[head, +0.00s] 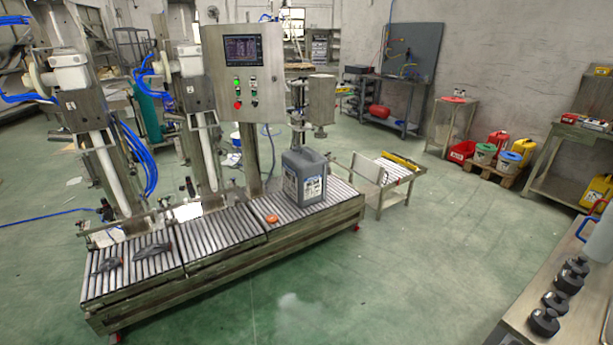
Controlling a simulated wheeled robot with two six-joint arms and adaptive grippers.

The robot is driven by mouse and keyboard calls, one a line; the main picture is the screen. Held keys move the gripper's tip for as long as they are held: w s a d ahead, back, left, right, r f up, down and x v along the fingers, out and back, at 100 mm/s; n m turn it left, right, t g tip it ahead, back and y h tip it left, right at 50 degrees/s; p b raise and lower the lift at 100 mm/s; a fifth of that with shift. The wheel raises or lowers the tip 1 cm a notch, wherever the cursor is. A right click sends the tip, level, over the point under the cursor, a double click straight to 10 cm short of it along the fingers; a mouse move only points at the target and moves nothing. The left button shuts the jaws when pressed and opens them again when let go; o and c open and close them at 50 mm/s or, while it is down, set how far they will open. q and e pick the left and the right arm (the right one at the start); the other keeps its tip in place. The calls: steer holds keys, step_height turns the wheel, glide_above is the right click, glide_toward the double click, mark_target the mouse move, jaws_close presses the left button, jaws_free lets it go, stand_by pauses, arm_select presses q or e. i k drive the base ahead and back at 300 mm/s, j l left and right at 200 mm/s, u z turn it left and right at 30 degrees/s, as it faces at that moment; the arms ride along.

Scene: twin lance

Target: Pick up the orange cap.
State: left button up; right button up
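The orange cap (271,219) is a small, flat, round piece. It lies on the roller conveyor (225,262), near the front edge of its right-hand section. A dark grey jerrycan (305,178) with a white label stands upright on the rollers, right of the cap and a little behind it. The cap and the jerrycan are apart. Neither of my grippers is in view.
Two grey parts (110,264) lie on the conveyor's left section. A control cabinet (243,78) stands behind the conveyor. A bench (563,325) with several black knob-like objects is at the lower right. The green floor (420,260) between is clear.

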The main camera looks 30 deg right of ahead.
mark_target(272, 218)
steer(key=i+l, duration=0.4)
steer(key=i, duration=0.2)
steer(key=i+l, duration=0.4)
steer(key=i, duration=0.15)
steer(key=i+l, duration=0.4)
steer(key=i, duration=0.2)
steer(key=i+l, duration=0.4)
steer(key=i, duration=0.15)
steer(key=i+l, duration=0.4)
steer(key=i, duration=0.2)
steer(key=z, duration=0.05)
